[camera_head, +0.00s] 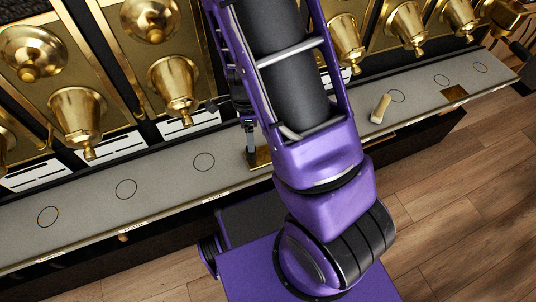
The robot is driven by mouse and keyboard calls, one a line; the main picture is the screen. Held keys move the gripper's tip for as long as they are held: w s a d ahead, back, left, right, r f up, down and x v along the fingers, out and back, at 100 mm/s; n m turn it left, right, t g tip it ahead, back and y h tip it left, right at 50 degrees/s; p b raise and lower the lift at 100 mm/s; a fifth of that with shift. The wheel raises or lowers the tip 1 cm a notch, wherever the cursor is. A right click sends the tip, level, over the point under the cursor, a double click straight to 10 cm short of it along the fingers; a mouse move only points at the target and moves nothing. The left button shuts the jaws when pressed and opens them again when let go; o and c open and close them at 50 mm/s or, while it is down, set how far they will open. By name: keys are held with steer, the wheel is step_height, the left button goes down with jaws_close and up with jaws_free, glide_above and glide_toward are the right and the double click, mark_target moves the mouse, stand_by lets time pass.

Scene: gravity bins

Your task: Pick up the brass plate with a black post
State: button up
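A small brass plate (264,156) lies on the grey shelf (222,174) just left of my purple arm, which hides part of it. A dark upright piece (250,140) stands at the plate's left side. I cannot tell whether it is the black post or a finger of my gripper. My gripper (249,150) is mostly hidden behind my arm and appears to be down at the plate. Whether its fingers are open or shut does not show.
Another flat brass square (454,93) lies on the shelf at the right, without a visible post. A pale yellow block (380,108) stands left of it. Large brass bins (174,86) line the shelf's back. Circles mark otherwise bare shelf at the left.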

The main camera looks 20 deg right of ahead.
steer(key=b, duration=0.2)
glide_above(259, 159)
steer(key=w+a, duration=0.1)
steer(key=a, duration=0.1)
step_height(259, 159, down, 8)
steer(key=shift+a+f, duration=0.1)
steer(key=shift+a, duration=0.05)
jaws_close()
stand_by(1.1)
